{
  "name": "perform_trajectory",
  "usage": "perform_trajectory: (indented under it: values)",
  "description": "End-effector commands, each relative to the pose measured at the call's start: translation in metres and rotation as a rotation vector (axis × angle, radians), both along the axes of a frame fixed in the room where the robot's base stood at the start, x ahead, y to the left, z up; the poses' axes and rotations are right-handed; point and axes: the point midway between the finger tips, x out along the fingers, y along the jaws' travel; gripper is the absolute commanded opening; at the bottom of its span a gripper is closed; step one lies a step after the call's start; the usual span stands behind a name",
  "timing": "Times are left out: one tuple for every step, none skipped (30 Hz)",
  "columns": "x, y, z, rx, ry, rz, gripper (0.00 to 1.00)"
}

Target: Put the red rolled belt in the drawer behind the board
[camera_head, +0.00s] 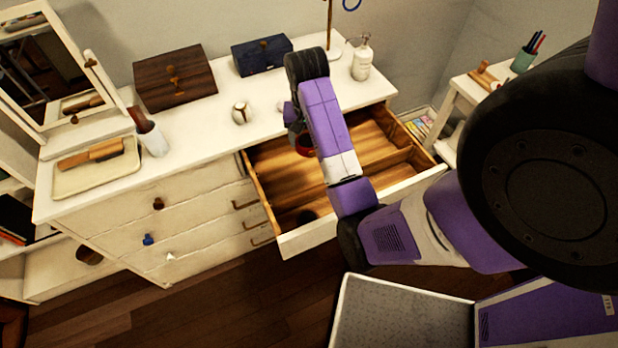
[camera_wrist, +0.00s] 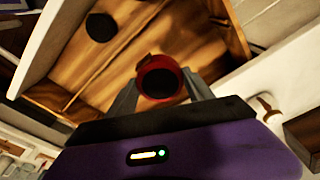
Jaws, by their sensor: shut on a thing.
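The red rolled belt (camera_head: 305,151) is between the fingers of my gripper (camera_head: 301,138), over the open drawer. In the wrist view the belt (camera_wrist: 159,77) is a red ring with a dark middle, pinched by both grey fingers of the gripper (camera_wrist: 161,88). The wooden drawer (camera_head: 259,190) is pulled out of the white dresser. A low board (camera_head: 391,160) runs across inside it, dividing a back part from a front part. The belt appears over the back part; its height above the floor is unclear. My arm hides the drawer's middle.
A dark round thing (camera_head: 307,216) lies in the front part of the drawer. The dresser top holds a brown box (camera_head: 175,78), a dark blue box (camera_head: 262,55), a soap dispenser (camera_head: 361,58), a small white object (camera_head: 241,113) and a mirror (camera_head: 48,60).

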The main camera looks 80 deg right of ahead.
Motion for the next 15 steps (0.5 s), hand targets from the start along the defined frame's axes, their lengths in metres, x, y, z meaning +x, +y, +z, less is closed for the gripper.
perform_trajectory:
  values:
    - [0.0,0.0,-0.018,0.0,0.0,0.001,0.13]
    - [0.0,0.0,-0.024,0.0,0.0,0.002,0.13]
    - [0.0,0.0,-0.031,0.0,0.0,0.002,0.13]
    - [0.0,0.0,-0.037,0.0,0.0,0.002,0.13]
    - [0.0,0.0,-0.043,0.0,0.0,0.002,0.13]
    - [-0.001,0.001,-0.046,0.004,0.003,0.003,0.13]
    - [-0.001,0.002,-0.052,0.005,0.005,0.003,0.13]
    - [-0.001,0.002,-0.059,0.005,0.004,0.003,0.13]
    - [-0.001,0.002,-0.069,0.004,0.003,0.003,0.13]
    - [-0.001,0.002,-0.076,0.004,0.003,0.003,0.13]
    - [-0.001,0.002,-0.084,0.005,0.004,0.003,0.13]
    - [-0.001,0.002,-0.093,0.004,0.003,0.003,0.13]
    - [0.0,0.002,-0.1,0.003,0.003,0.003,0.13]
    - [0.0,0.001,-0.106,0.003,0.003,0.003,0.13]
    - [0.0,0.001,-0.113,0.004,0.002,0.002,0.13]
